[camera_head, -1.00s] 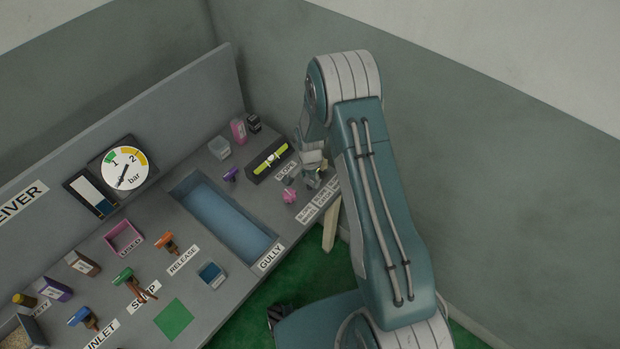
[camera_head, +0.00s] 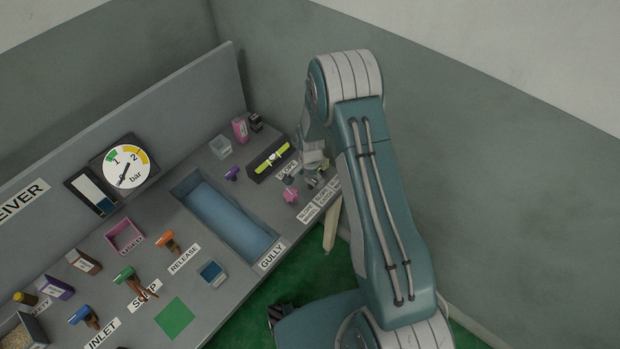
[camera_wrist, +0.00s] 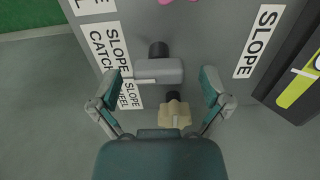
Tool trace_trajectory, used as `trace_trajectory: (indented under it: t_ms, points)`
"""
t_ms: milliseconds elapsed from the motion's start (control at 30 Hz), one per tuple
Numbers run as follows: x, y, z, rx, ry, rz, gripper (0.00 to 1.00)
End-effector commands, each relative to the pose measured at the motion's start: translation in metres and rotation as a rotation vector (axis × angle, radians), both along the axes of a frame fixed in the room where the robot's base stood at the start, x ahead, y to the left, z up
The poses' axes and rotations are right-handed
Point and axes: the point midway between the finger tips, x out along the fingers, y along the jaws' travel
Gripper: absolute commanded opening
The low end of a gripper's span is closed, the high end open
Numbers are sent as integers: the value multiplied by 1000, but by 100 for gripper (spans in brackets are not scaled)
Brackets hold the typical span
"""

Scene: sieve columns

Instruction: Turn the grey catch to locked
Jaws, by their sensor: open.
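The grey catch (camera_wrist: 160,71) is a short light-grey bar with a white line on a dark round post, in the wrist view. It lies crosswise in the picture beside the "SLOPE CATCH" label (camera_wrist: 111,47). My gripper (camera_wrist: 168,82) is open, with one finger on each side of the catch and visible gaps between them. Its fingers do not appear to touch the catch. A beige knob (camera_wrist: 175,113) sits just below the catch in the picture, also between the fingers. In the head view my arm and gripper partly hide this corner.
A pink knob (camera_head: 291,195) stands close by. A dark block with a yellow-green level (camera_head: 271,158) lies behind it, with a small purple piece (camera_head: 232,174) to its left. The sunken blue gully (camera_head: 225,215) is farther left. The panel edge borders green floor.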

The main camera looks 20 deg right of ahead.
Motion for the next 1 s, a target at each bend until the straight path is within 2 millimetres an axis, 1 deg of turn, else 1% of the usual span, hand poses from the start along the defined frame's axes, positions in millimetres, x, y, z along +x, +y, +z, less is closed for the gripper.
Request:
trace_trajectory:
  t_ms: [67, 167, 500, 633, 800, 1000]
  points:
    - [0, 0, 3, 0, -1, 0, 97]
    - [1, 0, 14, 0, -4, 0, 97]
    - [2, 1, 83, -1, -4, 1, 97]
    - [2, 2, 104, -1, -2, 1, 97]
    - [1, 2, 117, -1, 2, 1, 97]
    - [1, 2, 118, -2, 2, 0, 97]
